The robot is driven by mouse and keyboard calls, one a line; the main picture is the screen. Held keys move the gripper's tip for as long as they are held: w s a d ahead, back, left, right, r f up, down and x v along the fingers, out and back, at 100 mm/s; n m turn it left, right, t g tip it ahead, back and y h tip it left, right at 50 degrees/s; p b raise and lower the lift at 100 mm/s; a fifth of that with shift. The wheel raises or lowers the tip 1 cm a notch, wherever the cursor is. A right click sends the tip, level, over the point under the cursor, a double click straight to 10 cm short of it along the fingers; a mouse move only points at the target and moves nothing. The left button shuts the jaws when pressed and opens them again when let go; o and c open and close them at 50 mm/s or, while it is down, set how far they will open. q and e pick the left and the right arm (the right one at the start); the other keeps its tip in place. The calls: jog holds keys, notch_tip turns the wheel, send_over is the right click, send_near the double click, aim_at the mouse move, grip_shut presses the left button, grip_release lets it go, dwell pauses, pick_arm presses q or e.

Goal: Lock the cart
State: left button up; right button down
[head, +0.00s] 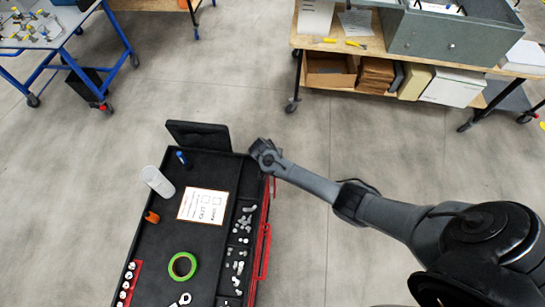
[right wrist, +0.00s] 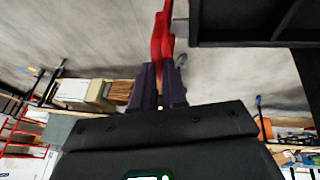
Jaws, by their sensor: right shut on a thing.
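The cart (head: 158,258) has a black top tray and red sides, and stands left of centre in the head view. My right arm reaches from the right to the cart's far right corner. In the head view the wrist covers the fingertips there. In the right wrist view my right gripper (right wrist: 158,80) is shut on a red upright part (right wrist: 161,38), which looks like a lever or handle of the cart. The lower end of the red part between the fingers is hidden. I cannot tell its lock position. My left gripper is not in view.
On the cart lie a paper sheet (head: 203,205), a white cylinder (head: 158,182), green tape (head: 182,266) and small parts. A black panel (head: 199,135) stands at its far end. A wooden bench (head: 390,60) is at back right, a blue table (head: 60,40) at back left. Floor between is clear.

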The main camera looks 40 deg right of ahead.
jog(key=shift+f, duration=0.1)
dwell(0.3)
jog(key=c, duration=1.2)
grip_release()
jog(key=shift+w, duration=0.1)
jog(key=shift+o, duration=0.2)
jog(key=p+v, duration=0.1)
jog(key=v, duration=1)
